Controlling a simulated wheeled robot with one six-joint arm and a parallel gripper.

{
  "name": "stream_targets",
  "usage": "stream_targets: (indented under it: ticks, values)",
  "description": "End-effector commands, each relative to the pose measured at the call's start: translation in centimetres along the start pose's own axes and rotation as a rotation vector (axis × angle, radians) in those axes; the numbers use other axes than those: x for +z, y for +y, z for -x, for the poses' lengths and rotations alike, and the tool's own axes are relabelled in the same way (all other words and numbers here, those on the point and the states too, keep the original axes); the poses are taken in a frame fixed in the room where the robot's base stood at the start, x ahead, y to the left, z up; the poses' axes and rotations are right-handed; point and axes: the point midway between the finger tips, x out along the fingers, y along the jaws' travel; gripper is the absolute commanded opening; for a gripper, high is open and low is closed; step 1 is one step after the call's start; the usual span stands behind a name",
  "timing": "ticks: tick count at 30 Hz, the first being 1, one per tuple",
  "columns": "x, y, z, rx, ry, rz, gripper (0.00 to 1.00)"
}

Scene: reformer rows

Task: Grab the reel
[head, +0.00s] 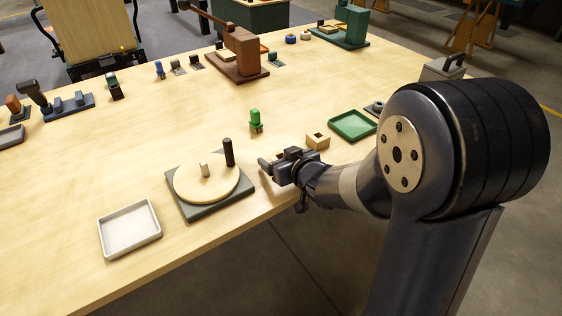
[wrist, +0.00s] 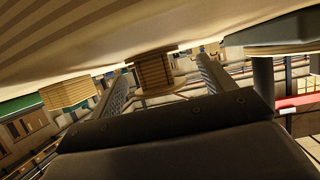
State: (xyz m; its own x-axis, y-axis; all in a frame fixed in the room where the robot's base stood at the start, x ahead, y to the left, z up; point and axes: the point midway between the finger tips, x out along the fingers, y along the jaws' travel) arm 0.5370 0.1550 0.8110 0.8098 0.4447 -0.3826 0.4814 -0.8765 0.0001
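In the wrist view, a tan-brown, ridged reel (wrist: 153,70) with wider ends shows between the two fingers of my gripper (wrist: 160,75). The picture is turned over, so the tabletop is at the top and the reel appears to hang from it. Gaps show between the reel and both fingers, so my gripper is open and not closed on it. In the head view, my gripper (head: 275,167) is low at the table's near edge, between the round wooden turntable and a small wooden block. I cannot make out the reel there; my gripper seems to hide it.
The turntable (head: 207,184), with a dark upright handle, stands close left of my gripper. The wooden block (head: 318,141) and a green tray (head: 353,125) are to the right. A green upright piece (head: 256,121) stands beyond. A white tray (head: 130,229) lies far left.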

Motion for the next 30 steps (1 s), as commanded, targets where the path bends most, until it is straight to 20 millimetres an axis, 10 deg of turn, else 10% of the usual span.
stream_targets:
  ticks: [17, 30]
  values:
    - [0.0, 0.0, 0.0, 0.000, 0.000, 0.000, 0.30]
    - [-3.1, 0.0, 1.3, 0.001, 0.004, 0.003, 0.30]
